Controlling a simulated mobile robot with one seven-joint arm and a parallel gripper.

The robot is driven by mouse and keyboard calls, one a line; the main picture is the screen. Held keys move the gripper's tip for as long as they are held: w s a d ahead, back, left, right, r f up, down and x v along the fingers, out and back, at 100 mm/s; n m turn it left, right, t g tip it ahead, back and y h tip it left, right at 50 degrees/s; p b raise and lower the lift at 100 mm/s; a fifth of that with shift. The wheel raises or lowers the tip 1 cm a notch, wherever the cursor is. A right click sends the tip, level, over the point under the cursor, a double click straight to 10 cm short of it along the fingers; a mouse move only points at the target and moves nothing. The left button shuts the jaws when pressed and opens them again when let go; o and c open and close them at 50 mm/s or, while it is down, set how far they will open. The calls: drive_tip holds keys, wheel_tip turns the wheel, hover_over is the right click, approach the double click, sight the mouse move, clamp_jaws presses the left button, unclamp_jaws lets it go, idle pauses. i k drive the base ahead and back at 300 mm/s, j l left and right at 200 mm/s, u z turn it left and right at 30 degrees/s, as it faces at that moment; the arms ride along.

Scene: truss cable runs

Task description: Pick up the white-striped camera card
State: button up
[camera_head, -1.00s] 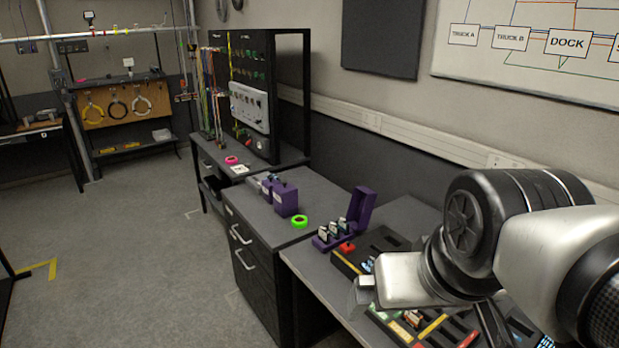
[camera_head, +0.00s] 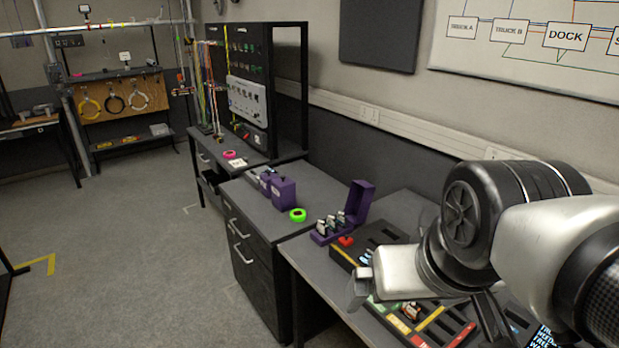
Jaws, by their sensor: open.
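Several small dark cards with pale faces (camera_head: 331,223) stand upright in the open purple case (camera_head: 362,200) on the right-hand bench. They are too small for me to tell which one is the white-striped camera card. My gripper (camera_head: 361,287) hangs over the bench's front edge, in front of and to the right of the case, apart from the cards. It is open, with one pale finger showing. The rest of it is hidden behind my wrist, and I see nothing held.
A black tray (camera_head: 345,258) with coloured slots lies under my arm. A red item (camera_head: 346,240) sits beside the case. A green tape roll (camera_head: 298,215) and closed purple boxes (camera_head: 284,193) stand on the drawer unit. Floor at left is clear.

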sight(322, 230)
drive_tip(key=i+j+z, duration=0.3)
drive_tip(key=i+j, duration=0.2)
drive_tip(key=i+j+z, duration=0.1)
drive_tip(key=j, duration=0.35)
drive_tip(key=i+j+z, duration=0.15)
drive_tip(key=i+j, duration=0.15)
drive_tip(key=i+j+z, duration=0.15)
drive_tip(key=j, duration=0.25)
drive_tip(key=i+j+z, duration=0.15)
drive_tip(key=j, duration=0.25)
drive_tip(key=i+j+z, duration=0.15)
drive_tip(key=j, duration=0.3)
drive_tip(key=i+j+z, duration=0.15)
drive_tip(key=j, duration=0.3)
